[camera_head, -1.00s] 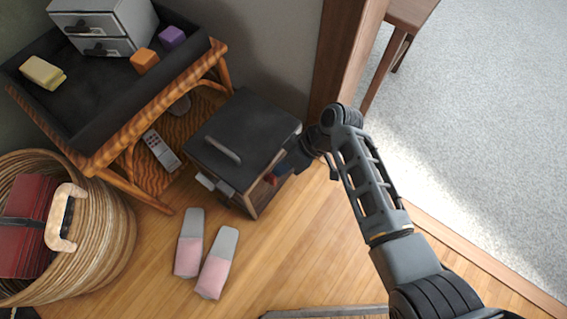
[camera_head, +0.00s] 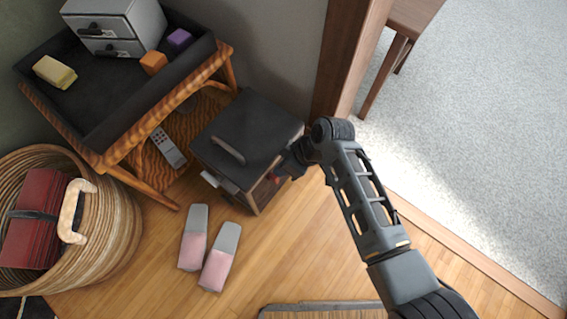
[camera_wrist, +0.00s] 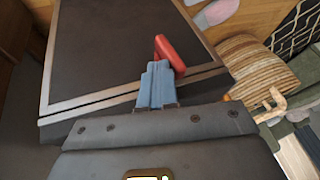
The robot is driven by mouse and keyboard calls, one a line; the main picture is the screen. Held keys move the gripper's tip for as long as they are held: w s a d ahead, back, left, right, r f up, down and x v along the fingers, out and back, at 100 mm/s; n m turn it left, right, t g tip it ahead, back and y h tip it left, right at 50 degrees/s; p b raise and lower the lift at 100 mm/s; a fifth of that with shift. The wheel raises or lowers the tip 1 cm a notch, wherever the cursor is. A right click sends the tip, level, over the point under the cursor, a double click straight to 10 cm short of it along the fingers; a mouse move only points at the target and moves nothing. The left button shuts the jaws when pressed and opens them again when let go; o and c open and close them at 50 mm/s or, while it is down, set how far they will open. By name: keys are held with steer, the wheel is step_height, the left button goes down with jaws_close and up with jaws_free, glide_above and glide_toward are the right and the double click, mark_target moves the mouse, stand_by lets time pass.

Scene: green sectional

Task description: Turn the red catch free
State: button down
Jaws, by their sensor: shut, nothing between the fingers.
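The red catch (camera_wrist: 170,53) shows in the wrist view as a short red bar just beyond my fingertips, set aslant near the edge of the dark cabinet face. In the head view only a small red bit of the catch (camera_head: 276,179) shows beside my gripper. The small cabinet (camera_head: 238,134) has a dark top with a bar handle and stands on the wood floor. My gripper (camera_wrist: 157,72) is shut, its blue fingers together and empty, with the tips at the catch's lower end. I cannot tell whether they touch it.
Pink and grey slippers (camera_head: 219,257) lie in front of the cabinet. A wooden side table (camera_head: 104,145) with a dark tray top stands to the left, a wicker basket (camera_head: 112,243) nearer. A wooden post (camera_head: 338,66) rises behind my arm.

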mark_target(274, 177)
steer(key=s+a+r+t+h+p, duration=0.1)
steer(key=p, duration=0.1)
steer(key=shift+s+t+p, duration=0.1)
steer(key=shift+t+p, duration=0.2)
steer(key=shift+p, duration=0.1)
steer(key=t+h+p, duration=0.1)
steer(key=s+a+n+t+h+p, duration=0.1)
steer(key=shift+s+f+t, duration=0.2)
steer(key=shift+t, duration=0.2)
steer(key=t+h+b, duration=0.1)
steer(key=s+a+f+t+h, duration=0.1)
steer(key=shift+s+n+t+b, duration=0.2)
steer(key=shift+n+t+b, duration=0.15)
steer(key=shift+n+t, duration=0.05)
steer(key=t+h+b, duration=0.1)
steer(key=b, duration=0.1)
steer(key=s+a+f+t+h+b, duration=0.1)
steer(key=b, duration=0.1)
steer(key=shift+f+n+t, duration=0.15)
steer(key=shift+n+t, duration=0.25)
steer(key=shift+r, duration=0.35)
steer(key=shift+r+p, duration=0.8)
steer(key=shift+p, duration=0.1)
